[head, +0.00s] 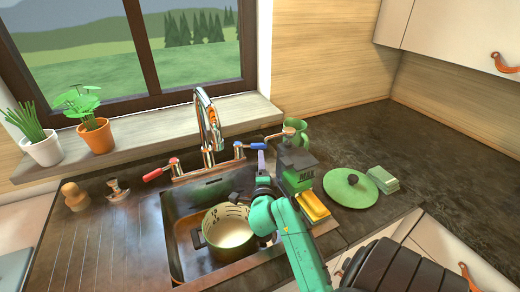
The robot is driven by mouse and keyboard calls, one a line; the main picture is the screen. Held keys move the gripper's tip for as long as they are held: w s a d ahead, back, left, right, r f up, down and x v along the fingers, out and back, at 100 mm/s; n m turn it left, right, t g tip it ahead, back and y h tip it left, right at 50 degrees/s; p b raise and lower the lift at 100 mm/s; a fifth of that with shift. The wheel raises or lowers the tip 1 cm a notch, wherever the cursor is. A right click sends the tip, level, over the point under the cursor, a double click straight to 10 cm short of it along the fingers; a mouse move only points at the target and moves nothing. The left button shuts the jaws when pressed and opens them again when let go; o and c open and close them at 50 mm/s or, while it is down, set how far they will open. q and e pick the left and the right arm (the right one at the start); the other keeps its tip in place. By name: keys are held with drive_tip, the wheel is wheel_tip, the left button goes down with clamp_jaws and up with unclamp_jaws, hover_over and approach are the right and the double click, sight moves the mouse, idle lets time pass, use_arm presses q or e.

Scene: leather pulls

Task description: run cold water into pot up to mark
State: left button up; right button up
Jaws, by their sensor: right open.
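A dark pot (228,232) with a pale inside stands upright in the sink (187,250), below the chrome faucet (208,125). Dark marks show on its inner wall, too small to read. I see no water stream, and cannot tell whether water is in the pot. The faucet has a red lever (160,170) at left and a blue lever (250,145) at right. My right gripper (263,170) is open, just below and right of the blue lever; contact cannot be told. My right forearm covers part of the pot's right side. My left gripper is not in view.
Two potted plants (97,137) stand on the sill. The back right counter is clear.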

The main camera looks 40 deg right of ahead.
sight(260, 148)
drive_tip(key=x, duration=0.7)
drive_tip(key=shift+w+d, duration=0.1)
drive_tip(key=shift+w, duration=0.1)
clamp_jaws()
drive_tip(key=shift+f, duration=0.1)
idle(0.9)
